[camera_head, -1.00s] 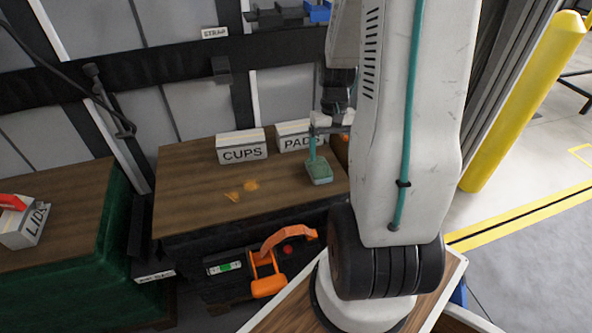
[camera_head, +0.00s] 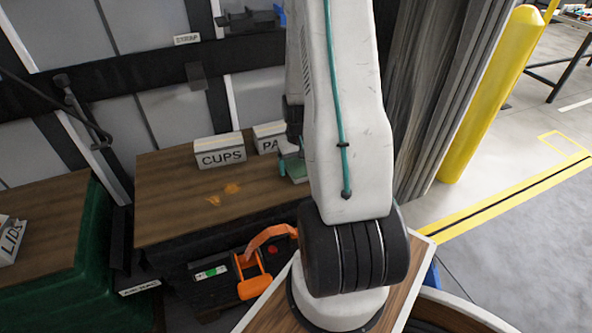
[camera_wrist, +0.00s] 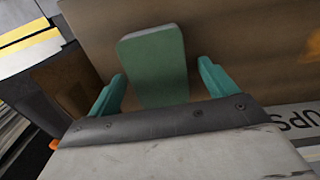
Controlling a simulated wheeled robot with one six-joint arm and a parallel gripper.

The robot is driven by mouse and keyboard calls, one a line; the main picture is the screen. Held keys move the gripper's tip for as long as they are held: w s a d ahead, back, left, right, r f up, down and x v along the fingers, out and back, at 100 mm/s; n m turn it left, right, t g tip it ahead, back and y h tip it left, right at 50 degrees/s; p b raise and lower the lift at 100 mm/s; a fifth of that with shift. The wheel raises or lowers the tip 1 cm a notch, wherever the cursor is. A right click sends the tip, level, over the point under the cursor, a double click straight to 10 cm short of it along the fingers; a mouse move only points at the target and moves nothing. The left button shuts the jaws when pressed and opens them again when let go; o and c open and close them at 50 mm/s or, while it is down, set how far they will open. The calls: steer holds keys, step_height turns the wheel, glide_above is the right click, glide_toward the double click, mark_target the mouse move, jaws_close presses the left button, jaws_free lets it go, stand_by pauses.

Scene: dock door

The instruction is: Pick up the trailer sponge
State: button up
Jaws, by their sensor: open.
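The sponge, a green block with a paler edge, lies on the brown wooden top (camera_head: 165,190). In the wrist view the sponge (camera_wrist: 152,65) is between the two teal fingers of my gripper (camera_wrist: 160,76), with a gap on each side. The fingers are apart and not closed on it. In the head view the sponge (camera_head: 294,169) shows only in part at the left edge of my arm, which hides most of my gripper. I cannot tell how high the fingertips are above the top.
A CUPS box (camera_head: 220,152) and a partly hidden PADS box (camera_head: 268,136) stand at the back of the top. An orange-handled case (camera_head: 252,287) is below its front. A LIDS box (camera_head: 10,240) is at far left. A yellow post (camera_head: 490,95) stands at right.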

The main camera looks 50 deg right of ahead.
steer(key=shift+f, duration=0.2)
steer(key=c, duration=1.1)
steer(key=shift+c, duration=0.2)
steer(key=shift+r, duration=0.1)
